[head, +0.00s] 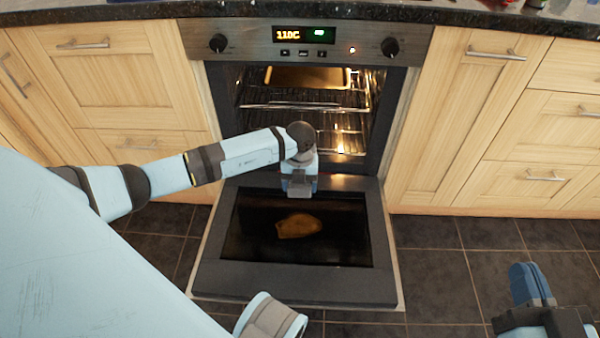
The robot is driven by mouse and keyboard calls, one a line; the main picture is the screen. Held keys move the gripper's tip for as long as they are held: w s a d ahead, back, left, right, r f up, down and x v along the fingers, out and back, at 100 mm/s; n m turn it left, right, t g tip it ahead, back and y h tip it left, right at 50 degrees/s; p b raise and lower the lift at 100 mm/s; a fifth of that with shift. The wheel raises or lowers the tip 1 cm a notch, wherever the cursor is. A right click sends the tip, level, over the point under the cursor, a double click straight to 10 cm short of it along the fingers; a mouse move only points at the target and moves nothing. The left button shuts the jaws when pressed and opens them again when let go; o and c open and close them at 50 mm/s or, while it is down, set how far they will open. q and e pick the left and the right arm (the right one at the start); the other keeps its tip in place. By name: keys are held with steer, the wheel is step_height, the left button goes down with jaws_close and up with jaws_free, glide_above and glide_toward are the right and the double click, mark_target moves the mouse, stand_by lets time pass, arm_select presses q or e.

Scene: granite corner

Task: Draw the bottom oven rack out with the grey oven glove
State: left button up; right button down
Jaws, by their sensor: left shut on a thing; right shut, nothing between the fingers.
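The oven (305,90) is open, with its door (215,278) folded down flat. Wire racks show inside. The bottom oven rack (345,135) is low in the lit cavity, partly hidden by my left arm. My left gripper (299,190) points down above the door's inner end, in front of the cavity. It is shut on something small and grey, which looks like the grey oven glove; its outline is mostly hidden. My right gripper (530,284) is shut and empty over the floor at the lower right, far from the oven.
A tan-brown, mitt-like shape (298,225) shows on the door's dark glass; I cannot tell if it is an object or a reflection. A baking tray (307,77) sits on the upper rack. Wooden cabinets flank the oven. Tiled floor (450,270) is clear at the right.

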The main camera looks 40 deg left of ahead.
arm_select(q)
steer(key=shift+s, duration=0.1)
steer(key=shift+s+d, duration=0.1)
steer(key=s+d+p, duration=0.2)
steer(key=s, duration=0.1)
steer(key=s+d+p, duration=0.1)
steer(key=s+p, duration=0.1)
stand_by(0.6)
